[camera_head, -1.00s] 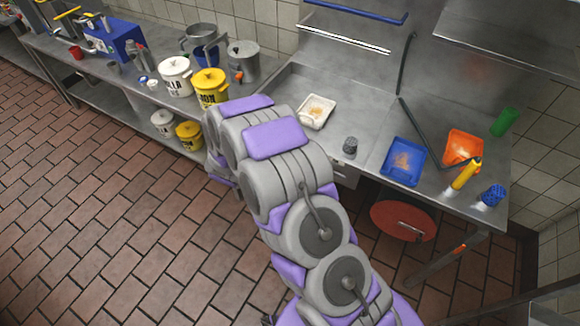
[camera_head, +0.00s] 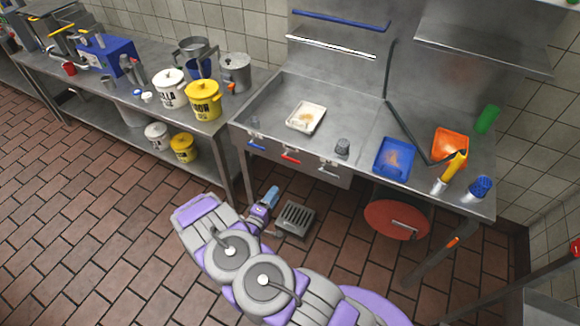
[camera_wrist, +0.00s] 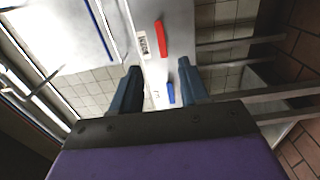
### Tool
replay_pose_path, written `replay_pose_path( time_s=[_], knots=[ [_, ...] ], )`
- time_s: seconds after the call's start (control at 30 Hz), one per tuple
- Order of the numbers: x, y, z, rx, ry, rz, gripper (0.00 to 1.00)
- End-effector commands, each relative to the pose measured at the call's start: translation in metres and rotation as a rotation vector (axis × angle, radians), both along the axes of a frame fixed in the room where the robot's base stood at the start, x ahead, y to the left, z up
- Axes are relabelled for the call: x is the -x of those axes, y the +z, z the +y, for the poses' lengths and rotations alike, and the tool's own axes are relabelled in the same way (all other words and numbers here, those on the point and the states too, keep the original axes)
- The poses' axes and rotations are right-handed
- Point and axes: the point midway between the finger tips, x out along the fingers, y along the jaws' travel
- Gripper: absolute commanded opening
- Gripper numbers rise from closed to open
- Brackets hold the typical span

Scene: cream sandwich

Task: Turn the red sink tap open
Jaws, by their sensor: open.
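The red sink tap (camera_head: 291,159) is a small red lever on the sink's front panel, between a blue lever (camera_head: 257,147) and a pale lever (camera_head: 328,172). In the wrist view the red tap (camera_wrist: 161,38) shows just beyond the fingertips, with a blue lever (camera_wrist: 170,93) between the fingers. My gripper (camera_head: 271,193) is below and in front of the panel in the head view, its blue fingers pointing up.
A blue tray (camera_head: 394,157) and an orange tray (camera_head: 450,145) lie to the right. A red round hose reel (camera_head: 396,220) hangs beneath. A floor drain (camera_head: 296,219) lies near my gripper. Open tiled floor is at left.

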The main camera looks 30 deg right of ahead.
Motion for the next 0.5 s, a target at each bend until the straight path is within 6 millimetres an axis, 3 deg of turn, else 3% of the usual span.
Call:
replay_pose_path(
  time_s=[0.5],
  knots=[
    [-0.050, 0.000, -0.063, -0.001, -0.005, -0.006, 0.45]
  ],
)
